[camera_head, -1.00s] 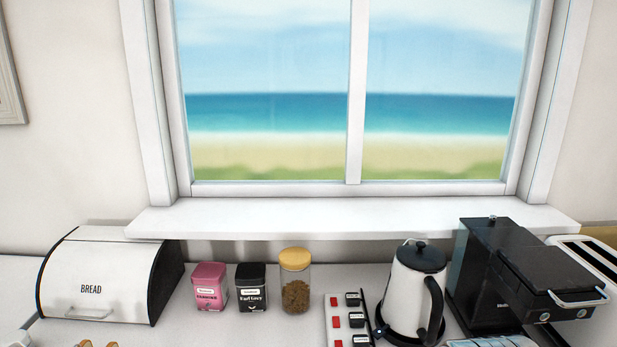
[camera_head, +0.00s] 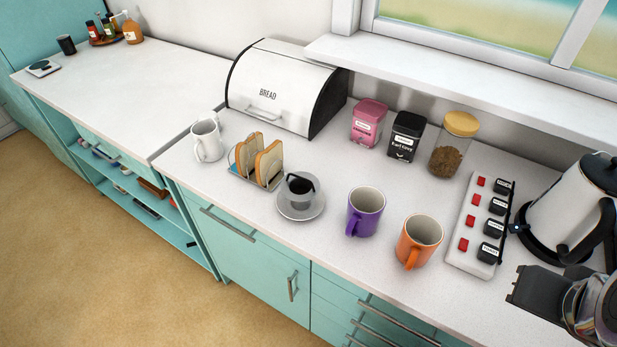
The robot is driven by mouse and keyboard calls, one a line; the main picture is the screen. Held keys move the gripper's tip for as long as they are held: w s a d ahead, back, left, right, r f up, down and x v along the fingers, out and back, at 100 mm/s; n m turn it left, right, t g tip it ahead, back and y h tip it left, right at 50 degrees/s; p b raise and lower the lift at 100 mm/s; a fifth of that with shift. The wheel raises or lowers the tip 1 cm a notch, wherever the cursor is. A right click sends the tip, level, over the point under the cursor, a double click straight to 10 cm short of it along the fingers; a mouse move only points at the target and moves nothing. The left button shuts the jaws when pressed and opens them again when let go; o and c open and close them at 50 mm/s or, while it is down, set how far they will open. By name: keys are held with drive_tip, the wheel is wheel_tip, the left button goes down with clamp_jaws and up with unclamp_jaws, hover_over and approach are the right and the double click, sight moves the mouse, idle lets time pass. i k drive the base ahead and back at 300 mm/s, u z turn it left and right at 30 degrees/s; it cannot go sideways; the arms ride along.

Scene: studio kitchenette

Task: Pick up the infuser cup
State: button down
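A small grey, glassy-looking cup with a dark part across it (camera_head: 300,192) stands upright on a round grey saucer (camera_head: 301,213), near the middle of the counter. It looks like the infuser cup, though its details are too small to be sure. My gripper (camera_head: 520,291) shows as a dark block at the lower right, above the counter's front edge. It is well to the right of the cup and apart from it. Its fingers cannot be made out clearly, and I see nothing held in it.
A toast rack (camera_head: 256,164) and white mug (camera_head: 207,140) stand left of the cup. A purple mug (camera_head: 365,212) and orange mug (camera_head: 418,241) stand to its right, toward my gripper. The bread box (camera_head: 284,88) is behind.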

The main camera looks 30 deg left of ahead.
sight(300, 187)
drive_tip(key=k, duration=1.35)
drive_tip(key=u, duration=0.95)
drive_tip(key=i, duration=1)
drive_tip(key=u, duration=0.05)
